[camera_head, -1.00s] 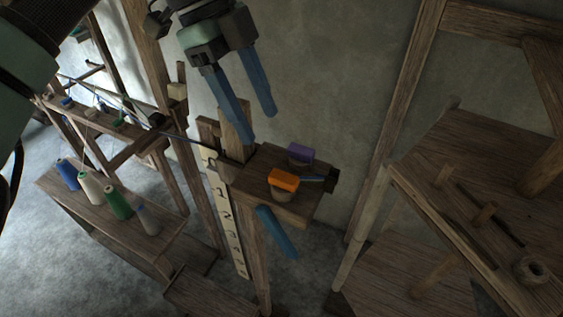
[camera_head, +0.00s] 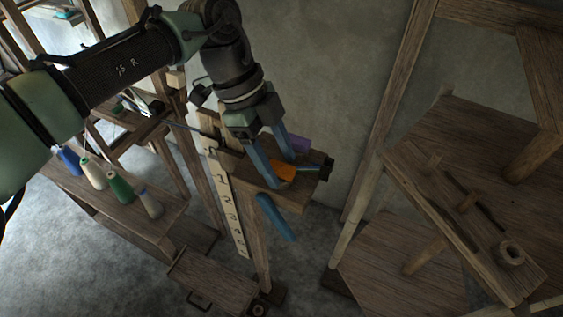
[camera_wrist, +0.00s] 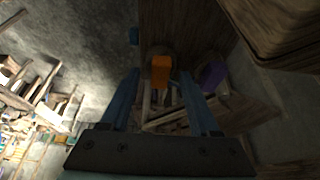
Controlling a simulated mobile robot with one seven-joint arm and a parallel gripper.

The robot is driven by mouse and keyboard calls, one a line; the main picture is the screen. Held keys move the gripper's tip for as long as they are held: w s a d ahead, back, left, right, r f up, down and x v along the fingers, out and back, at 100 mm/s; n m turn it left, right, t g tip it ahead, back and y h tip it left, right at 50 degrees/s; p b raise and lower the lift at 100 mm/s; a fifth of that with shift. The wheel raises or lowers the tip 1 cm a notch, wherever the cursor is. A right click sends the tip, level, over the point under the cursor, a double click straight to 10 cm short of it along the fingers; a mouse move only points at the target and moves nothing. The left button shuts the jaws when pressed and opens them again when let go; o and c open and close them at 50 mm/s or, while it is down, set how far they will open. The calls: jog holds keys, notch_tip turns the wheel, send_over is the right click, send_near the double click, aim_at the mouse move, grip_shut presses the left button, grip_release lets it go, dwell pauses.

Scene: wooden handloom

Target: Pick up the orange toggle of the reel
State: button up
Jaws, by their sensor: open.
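The orange toggle (camera_head: 286,170) sits on a small wooden bracket (camera_head: 300,197) fixed to the post with the numbered strip. In the head view a finger partly covers it. My gripper (camera_head: 282,173) is open, pointing down, its blue fingers close around the toggle's place. In the wrist view the orange toggle (camera_wrist: 161,72) shows between the two fingertips, with a gap on each side. I cannot tell how far above it the tips are. A purple toggle (camera_head: 299,144) stands just behind, outside the fingers; it also shows in the wrist view (camera_wrist: 212,76).
A blue lever (camera_head: 275,217) hangs below the bracket's front edge. A numbered strip (camera_head: 230,205) runs down the post. Several thread cones (camera_head: 121,188) stand on a bench at left. A wooden table (camera_head: 465,195) is at right. The floor between is partly clear.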

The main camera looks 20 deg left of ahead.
aim_at(278, 165)
grip_shut()
dwell(0.3)
jog(key=shift+r, duration=0.1)
notch_tip(278, 165, up, 10)
jog(key=b, duration=0.3)
dwell(0.4)
